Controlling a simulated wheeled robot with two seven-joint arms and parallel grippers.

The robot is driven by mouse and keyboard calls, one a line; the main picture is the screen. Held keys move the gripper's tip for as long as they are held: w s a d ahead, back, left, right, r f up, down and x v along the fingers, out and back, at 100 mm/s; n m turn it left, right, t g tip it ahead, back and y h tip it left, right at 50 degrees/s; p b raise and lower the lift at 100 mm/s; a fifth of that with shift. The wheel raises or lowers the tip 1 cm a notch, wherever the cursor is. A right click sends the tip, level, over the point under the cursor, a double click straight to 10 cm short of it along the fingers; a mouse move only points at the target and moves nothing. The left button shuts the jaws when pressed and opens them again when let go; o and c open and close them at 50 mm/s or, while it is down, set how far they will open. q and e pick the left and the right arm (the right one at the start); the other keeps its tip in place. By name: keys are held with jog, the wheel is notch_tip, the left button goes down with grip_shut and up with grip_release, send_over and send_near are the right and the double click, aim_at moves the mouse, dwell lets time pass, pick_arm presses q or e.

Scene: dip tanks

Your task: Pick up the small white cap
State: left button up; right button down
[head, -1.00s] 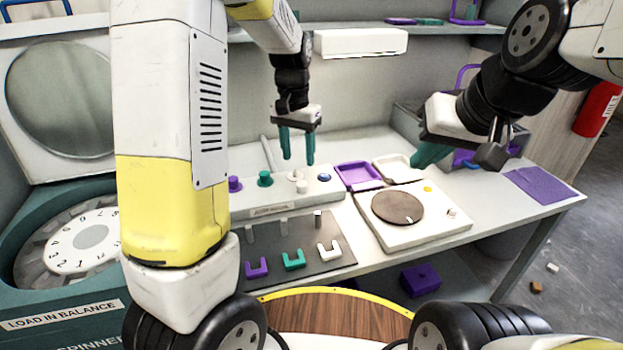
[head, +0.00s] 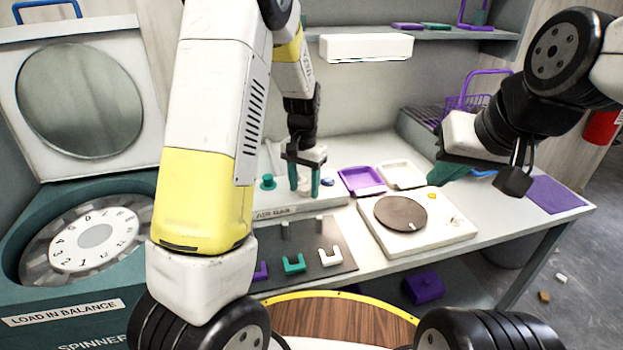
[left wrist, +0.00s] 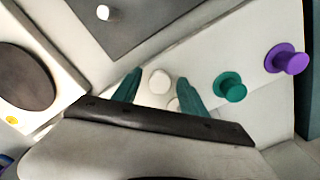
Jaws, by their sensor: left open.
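The small white cap (left wrist: 159,80) shows in the left wrist view on the pale bar, between the two teal fingers of my left gripper (left wrist: 158,86). A second white rounded piece (left wrist: 173,104) shows just beside it, partly hidden; I cannot tell whether the two are joined. My left gripper is open, and I see no contact with the cap. In the head view my left gripper (head: 304,188) is low over the bar (head: 285,207), its fingers hiding much of the cap. My right gripper (head: 447,172) is at the right, above the table; its finger opening is unclear.
A green cap (left wrist: 234,90) and a purple cap (left wrist: 289,62) stand on the same bar. In front lies a grey mat (head: 343,262) with U-shaped pieces. A purple tray (head: 362,180), a cream tray (head: 401,174) and a turntable unit (head: 440,239) stand to the right.

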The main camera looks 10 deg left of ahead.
pick_arm(q)
grip_shut()
